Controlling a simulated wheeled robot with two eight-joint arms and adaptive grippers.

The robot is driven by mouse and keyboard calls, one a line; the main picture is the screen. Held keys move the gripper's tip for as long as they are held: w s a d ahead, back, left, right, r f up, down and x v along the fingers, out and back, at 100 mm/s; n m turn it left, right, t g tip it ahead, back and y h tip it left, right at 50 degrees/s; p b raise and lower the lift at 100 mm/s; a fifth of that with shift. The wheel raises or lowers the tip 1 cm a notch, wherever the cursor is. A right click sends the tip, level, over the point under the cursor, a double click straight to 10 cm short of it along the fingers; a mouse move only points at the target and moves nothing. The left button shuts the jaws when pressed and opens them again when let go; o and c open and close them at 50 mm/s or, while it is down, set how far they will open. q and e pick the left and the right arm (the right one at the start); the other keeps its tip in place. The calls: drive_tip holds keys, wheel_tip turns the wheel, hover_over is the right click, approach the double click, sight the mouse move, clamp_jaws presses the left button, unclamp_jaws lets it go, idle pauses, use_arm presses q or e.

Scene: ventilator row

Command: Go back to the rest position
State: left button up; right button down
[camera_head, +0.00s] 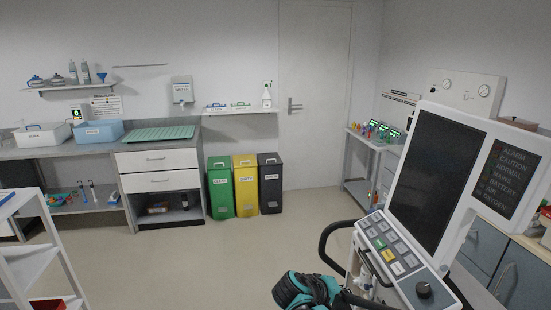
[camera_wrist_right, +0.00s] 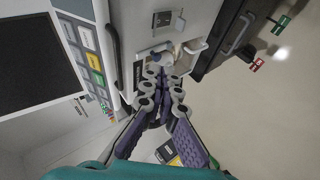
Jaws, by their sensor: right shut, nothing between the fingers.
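My right gripper (camera_wrist_right: 166,80) is shut and empty in the right wrist view. Its dark purple finger pads come up from the bottom, and its tips point at the pale front of the ventilator, near a white fitting (camera_wrist_right: 187,54). I cannot tell whether the tips touch it. The ventilator (camera_head: 433,180) stands at the right in the head view, with a dark screen and a button panel. A teal and black part of my right arm shows low in front of it. My left gripper is in neither view.
A black handle rail (camera_head: 335,228) sticks out left of the ventilator. Green, yellow and black bins (camera_head: 246,188) stand by the back wall. A white shelf cart (camera_head: 32,262) is at the lower left, and a counter (camera_head: 60,149) runs behind it. The middle floor (camera_head: 190,260) is clear.

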drive_tip(key=s+a+m+t+y, duration=0.1)
drive_tip(key=s+m+y, duration=0.2)
drive_tip(key=s+y, duration=0.5)
drive_tip(key=s, duration=1.2)
drive_tip(key=shift+s+a+f+y, duration=0.3)
drive_tip(key=shift+s+f, duration=0.05)
drive_tip(key=shift+s, duration=0.05)
